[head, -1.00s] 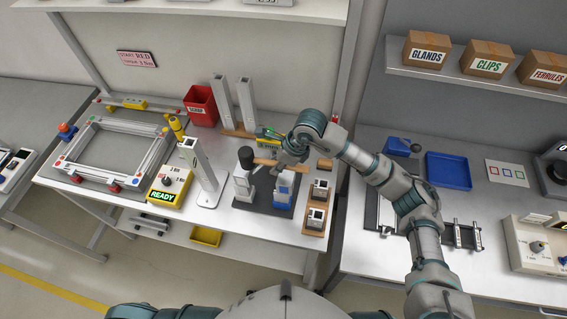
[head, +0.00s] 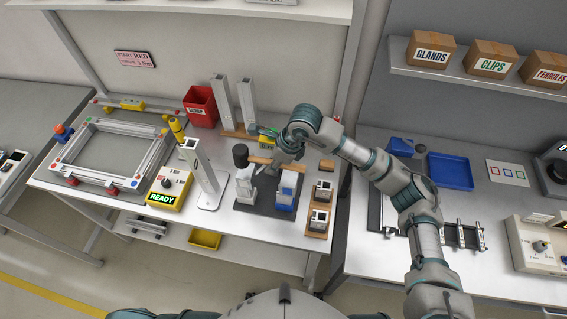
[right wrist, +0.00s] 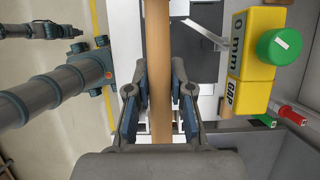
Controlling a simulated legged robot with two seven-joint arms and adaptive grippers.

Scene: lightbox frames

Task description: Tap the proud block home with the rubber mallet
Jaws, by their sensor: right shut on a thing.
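My right gripper (head: 281,163) is shut on the wooden handle of the rubber mallet. The mallet's black head (head: 240,155) points left, with the handle (head: 259,160) roughly level above the dark mat (head: 265,207). In the right wrist view the tan handle (right wrist: 160,70) runs between the fingers (right wrist: 160,112). A pale grey block (head: 245,184) stands on the mat just below the mallet head; contact is unclear. A blue and white block (head: 287,190) stands to its right, below the gripper. I cannot tell which block sits proud. My left gripper does not show clearly in either view.
A yellow gap gauge with a green button (right wrist: 275,47) is close beside the right gripper. A white upright post (head: 201,165) stands left of the mat. Wooden trays with square pieces (head: 318,213) lie to its right. A red bin (head: 201,106) is behind.

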